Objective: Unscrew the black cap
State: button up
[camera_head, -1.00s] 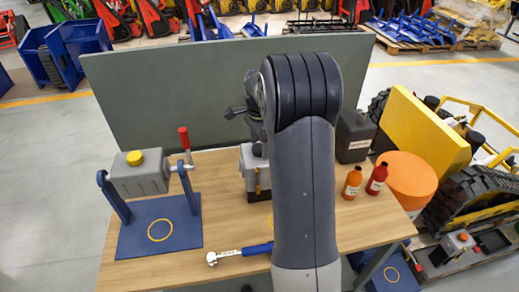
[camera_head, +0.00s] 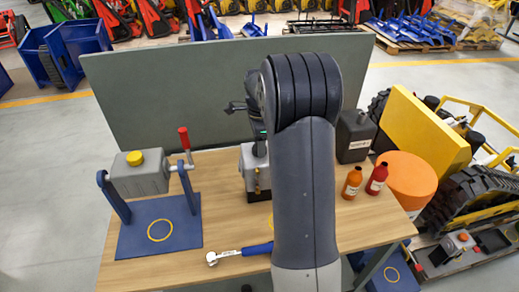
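A grey-white unit (camera_head: 250,170) with a dark base stands on the table, partly hidden behind my arm. A small dark part (camera_head: 259,149) shows at its top beside my arm; I cannot tell whether it is the black cap. My gripper (camera_head: 236,107) is dark and mostly hidden behind my own arm, above and behind the unit. Its fingertips and anything between them are not clear.
A grey tank (camera_head: 138,180) with a yellow cap (camera_head: 135,158) and red-handled crank hangs on a blue stand (camera_head: 150,240). A torque wrench (camera_head: 240,253) lies in front. A black canister (camera_head: 354,140), orange bottle (camera_head: 352,183) and red bottle (camera_head: 377,179) stand right. A green-grey panel (camera_head: 170,95) backs the table.

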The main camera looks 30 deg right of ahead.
jog(key=c, duration=0.5)
jog(key=n, duration=0.3)
jog(key=shift+n, duration=0.4)
jog(key=n, duration=0.4)
jog(key=shift+n, duration=1)
jog(key=n, duration=0.9)
jog(key=shift+n, duration=0.4)
